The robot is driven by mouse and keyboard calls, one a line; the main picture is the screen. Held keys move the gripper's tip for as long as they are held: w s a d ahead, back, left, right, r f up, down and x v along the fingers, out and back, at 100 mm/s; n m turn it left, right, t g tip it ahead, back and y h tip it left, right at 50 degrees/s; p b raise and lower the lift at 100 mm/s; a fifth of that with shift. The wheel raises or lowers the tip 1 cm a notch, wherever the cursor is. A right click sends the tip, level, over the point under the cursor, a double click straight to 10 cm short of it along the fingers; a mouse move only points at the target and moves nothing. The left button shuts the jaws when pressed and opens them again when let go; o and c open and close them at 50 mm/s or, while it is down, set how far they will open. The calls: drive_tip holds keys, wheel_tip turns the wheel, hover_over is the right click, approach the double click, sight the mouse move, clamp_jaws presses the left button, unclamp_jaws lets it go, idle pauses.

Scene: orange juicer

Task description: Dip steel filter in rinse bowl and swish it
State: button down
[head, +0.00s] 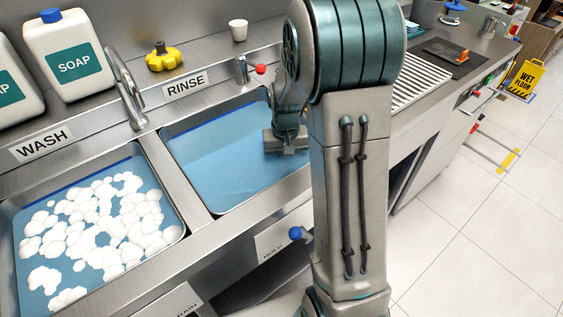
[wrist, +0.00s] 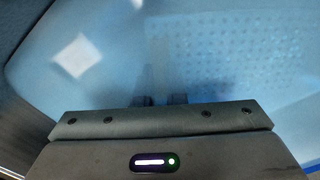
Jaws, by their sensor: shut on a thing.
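The rinse basin (head: 205,160), a sink labelled RINSE, holds blue water. My gripper (head: 287,148) points down into its right part, with its lower end at the water in the head view. In the wrist view the two dark fingertips (wrist: 163,98) sit close together, blurred by the water. A pale blue dotted, perforated surface (wrist: 235,65) spreads beyond and right of the fingers; it looks like the steel filter under water, but its edges are unclear. The filter does not show in the head view, and the grip point is hidden.
The foam-covered WASH basin (head: 95,235) is left of the rinse basin, past a steel divider (head: 180,178). A tap (head: 128,90) and a red-tipped lever (head: 250,70) stand behind. Soap bottles (head: 75,55), a yellow knob-shaped thing (head: 163,57) and a white cup (head: 238,30) line the back.

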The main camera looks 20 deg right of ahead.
drive_tip(key=shift+w+d, duration=0.2)
drive_tip(key=shift+d, duration=0.35)
drive_tip(key=shift+w+d, duration=0.2)
drive_tip(key=shift+d, duration=0.35)
wheel_tip(320, 180, up, 16)
drive_tip(key=p, duration=1.2)
